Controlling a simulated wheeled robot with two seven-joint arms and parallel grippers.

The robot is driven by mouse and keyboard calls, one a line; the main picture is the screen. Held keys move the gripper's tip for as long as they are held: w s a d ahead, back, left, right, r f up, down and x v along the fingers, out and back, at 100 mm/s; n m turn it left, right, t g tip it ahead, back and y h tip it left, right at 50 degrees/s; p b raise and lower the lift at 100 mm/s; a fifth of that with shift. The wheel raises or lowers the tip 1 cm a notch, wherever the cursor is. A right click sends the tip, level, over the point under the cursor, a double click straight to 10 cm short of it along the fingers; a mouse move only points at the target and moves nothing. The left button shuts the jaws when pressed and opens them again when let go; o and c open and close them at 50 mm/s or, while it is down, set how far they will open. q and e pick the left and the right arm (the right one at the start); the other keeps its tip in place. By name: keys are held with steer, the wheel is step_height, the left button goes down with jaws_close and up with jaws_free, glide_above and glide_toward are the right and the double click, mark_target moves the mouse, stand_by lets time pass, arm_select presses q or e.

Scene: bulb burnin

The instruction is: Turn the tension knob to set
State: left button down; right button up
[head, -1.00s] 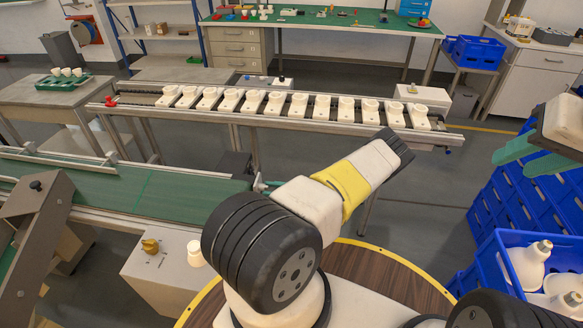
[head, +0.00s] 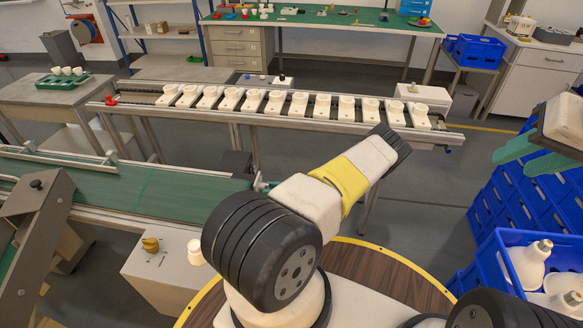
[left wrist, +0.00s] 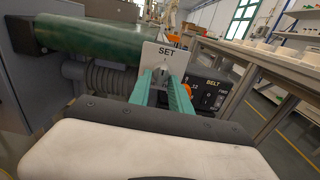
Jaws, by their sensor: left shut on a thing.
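In the left wrist view, my left gripper (left wrist: 166,84) has its two green fingers closed on a small pale knob (left wrist: 160,66). The knob is in front of a light plate marked SET (left wrist: 165,50). The fingers hide most of the knob, so its pointer direction cannot be told. In the head view my left arm reaches forward, and it hides most of that hand. My right gripper (head: 533,155) is at the right edge of the head view, its green fingers apart with nothing seen between them.
A black BELT panel (left wrist: 211,95) with an orange knob (left wrist: 193,90) is just right of the fingers. The green belt (left wrist: 90,35) ends close on the left. A rail conveyor with white holders (head: 290,105) stands beyond. Blue crates (head: 515,205) stand at right.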

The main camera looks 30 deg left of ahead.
arm_select(q)
steer(key=c, duration=1.2)
jaws_free()
steer(key=v, duration=0.8)
